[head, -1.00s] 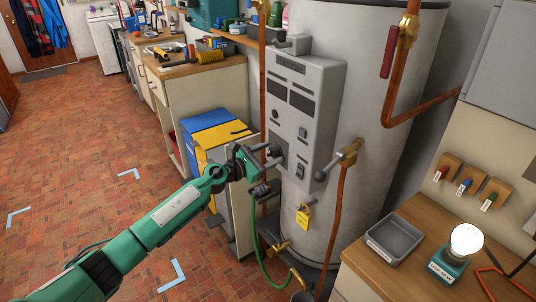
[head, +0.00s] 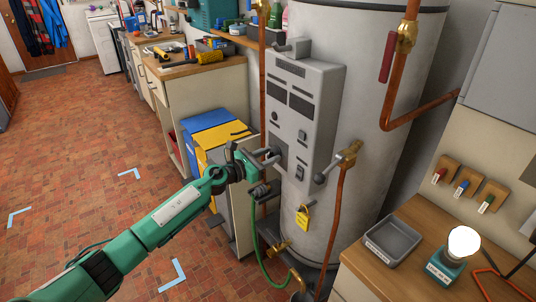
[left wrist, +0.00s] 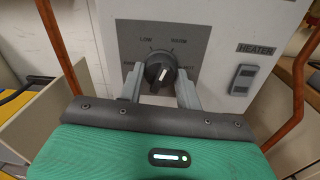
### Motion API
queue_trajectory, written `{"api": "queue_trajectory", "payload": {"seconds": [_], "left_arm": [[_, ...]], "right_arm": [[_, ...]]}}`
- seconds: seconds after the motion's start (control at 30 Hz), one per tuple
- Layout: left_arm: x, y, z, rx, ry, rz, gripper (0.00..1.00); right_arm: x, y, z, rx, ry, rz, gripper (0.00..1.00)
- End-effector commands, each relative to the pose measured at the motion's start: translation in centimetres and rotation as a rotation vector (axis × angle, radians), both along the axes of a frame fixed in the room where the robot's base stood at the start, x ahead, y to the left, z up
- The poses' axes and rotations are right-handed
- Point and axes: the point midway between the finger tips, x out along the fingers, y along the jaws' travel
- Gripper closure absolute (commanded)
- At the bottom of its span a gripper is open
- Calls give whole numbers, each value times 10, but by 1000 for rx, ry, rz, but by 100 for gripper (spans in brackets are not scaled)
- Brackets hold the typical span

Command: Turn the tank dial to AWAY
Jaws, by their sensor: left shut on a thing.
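The tank dial (left wrist: 158,74) is a dark round knob with a pale pointer mark, on the grey control panel (head: 310,105) of the water tank (head: 375,90). In the left wrist view, LOW is printed at its upper left and WARM at its upper right. The pointer mark leans a little right of straight up. Labels at the dial's two sides are partly covered by my fingers and cannot be read surely. My left gripper (left wrist: 160,90) is shut on the dial, one finger on each side. In the head view, the left gripper (head: 272,157) largely hides the dial. My right gripper is out of view.
A HEATER rocker switch (left wrist: 243,79) is right of the dial. A grey tray (head: 393,240) sits on the right counter.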

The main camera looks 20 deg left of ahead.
Motion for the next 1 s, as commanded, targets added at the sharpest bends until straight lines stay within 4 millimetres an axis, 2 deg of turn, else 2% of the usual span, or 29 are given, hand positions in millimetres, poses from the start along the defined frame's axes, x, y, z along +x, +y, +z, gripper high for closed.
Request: {"api": "queue_trajectory", "payload": {"seconds": [0.1, 1.0], "left_arm": [[0, 0, 3, -80, 64, 2, 88], [0, 0, 5, -754, 588, 2, 88]], "right_arm": [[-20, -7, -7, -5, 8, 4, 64], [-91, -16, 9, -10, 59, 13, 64]]}}
